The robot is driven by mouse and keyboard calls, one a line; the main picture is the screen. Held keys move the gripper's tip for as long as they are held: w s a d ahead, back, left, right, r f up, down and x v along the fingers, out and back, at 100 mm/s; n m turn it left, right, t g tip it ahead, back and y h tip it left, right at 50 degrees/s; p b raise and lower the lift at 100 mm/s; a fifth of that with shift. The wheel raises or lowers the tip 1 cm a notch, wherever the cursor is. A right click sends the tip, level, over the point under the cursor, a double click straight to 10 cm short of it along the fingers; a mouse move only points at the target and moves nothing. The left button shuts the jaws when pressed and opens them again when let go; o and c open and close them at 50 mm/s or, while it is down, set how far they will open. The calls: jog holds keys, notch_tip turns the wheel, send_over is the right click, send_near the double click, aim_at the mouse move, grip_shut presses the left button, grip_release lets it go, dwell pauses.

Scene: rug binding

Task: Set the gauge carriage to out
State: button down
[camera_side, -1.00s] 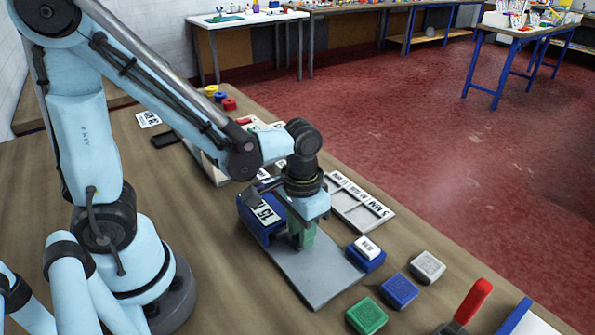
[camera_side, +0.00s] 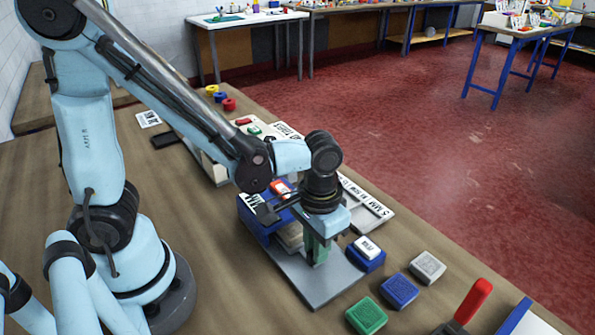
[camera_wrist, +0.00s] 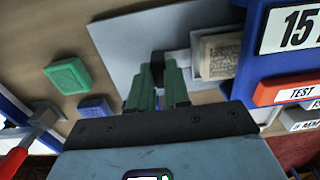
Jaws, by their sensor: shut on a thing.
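The gauge has a blue housing (camera_side: 262,225) with a white "15" label (camera_wrist: 290,28) and a red "TEST" piece (camera_wrist: 290,90). It stands on a grey plate (camera_side: 310,283). The gauge carriage, with a beige block (camera_wrist: 218,56), a pale bar and a black grip (camera_wrist: 158,58), sits on the plate. The beige block (camera_side: 290,236) shows outside the housing in the side view. My gripper (camera_wrist: 158,78) has its green fingers shut on the black grip, away from the housing. In the side view my gripper (camera_side: 318,252) stands over the plate and hides the grip.
Blue (camera_side: 399,291), green (camera_side: 366,316) and grey (camera_side: 428,266) blocks lie right of the plate. A red-handled tool (camera_side: 473,300) lies at lower right.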

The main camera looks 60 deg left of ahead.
jog(key=d, duration=0.6)
jog(key=c, duration=1.4)
grip_release()
jog(key=shift+o, duration=0.2)
jog(key=shift+r, duration=0.65)
notch_tip(320, 180, up, 11)
jog(key=shift+f, duration=0.1)
jog(key=w+a+f+t, duration=0.1)
jog(key=a+t, duration=0.6)
jog(key=a, duration=0.9)
